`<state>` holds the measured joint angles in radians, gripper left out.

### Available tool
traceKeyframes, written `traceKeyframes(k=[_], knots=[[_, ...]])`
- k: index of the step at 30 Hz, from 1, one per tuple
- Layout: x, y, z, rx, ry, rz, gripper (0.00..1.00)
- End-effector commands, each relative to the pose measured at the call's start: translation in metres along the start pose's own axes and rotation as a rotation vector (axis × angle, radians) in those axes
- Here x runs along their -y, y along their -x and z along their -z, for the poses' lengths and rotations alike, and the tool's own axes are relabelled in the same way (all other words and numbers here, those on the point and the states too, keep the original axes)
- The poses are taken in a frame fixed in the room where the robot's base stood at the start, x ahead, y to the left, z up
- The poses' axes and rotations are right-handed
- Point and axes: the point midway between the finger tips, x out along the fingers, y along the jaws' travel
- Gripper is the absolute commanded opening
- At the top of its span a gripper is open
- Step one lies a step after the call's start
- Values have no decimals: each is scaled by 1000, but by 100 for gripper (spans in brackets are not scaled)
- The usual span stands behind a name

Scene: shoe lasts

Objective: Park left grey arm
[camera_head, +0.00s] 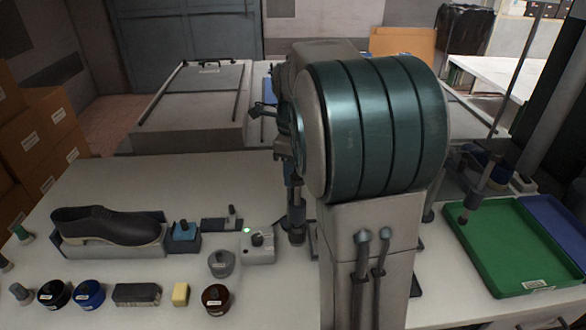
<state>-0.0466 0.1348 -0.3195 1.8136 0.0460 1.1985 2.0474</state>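A large machine-like body fills the middle, with a ribbed teal drum (375,125) on a grey column (340,250). Two slim grey arms with rounded upper ends show on the column's front. The left grey arm (361,265) points down, almost upright. The right grey arm (380,262) hangs beside it, slightly slanted, with a small gap between them. Their lower ends are near the bottom of the picture. I cannot make out my gripper; the drum and column hide much of what lies behind them.
A dark shoe (105,226) rests on a grey holder at left. Several jars, a brush (137,295) and a yellow block (180,294) stand in front. A grey box with a green light (258,244) is left of the column. A green tray (515,245) lies at right.

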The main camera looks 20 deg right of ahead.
Motion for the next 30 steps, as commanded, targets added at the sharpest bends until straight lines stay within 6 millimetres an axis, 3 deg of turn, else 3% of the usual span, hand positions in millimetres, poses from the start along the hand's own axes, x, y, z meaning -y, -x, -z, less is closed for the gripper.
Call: traceKeyframes(k=[8, 11, 21, 30], knots=[[1, 8, 0, 1, 1, 2, 38], [1, 24, 0, 1, 1, 3, 38], [1, 101, 0, 1, 0, 4, 38], [1, 135, 0, 0, 0, 0, 38]])
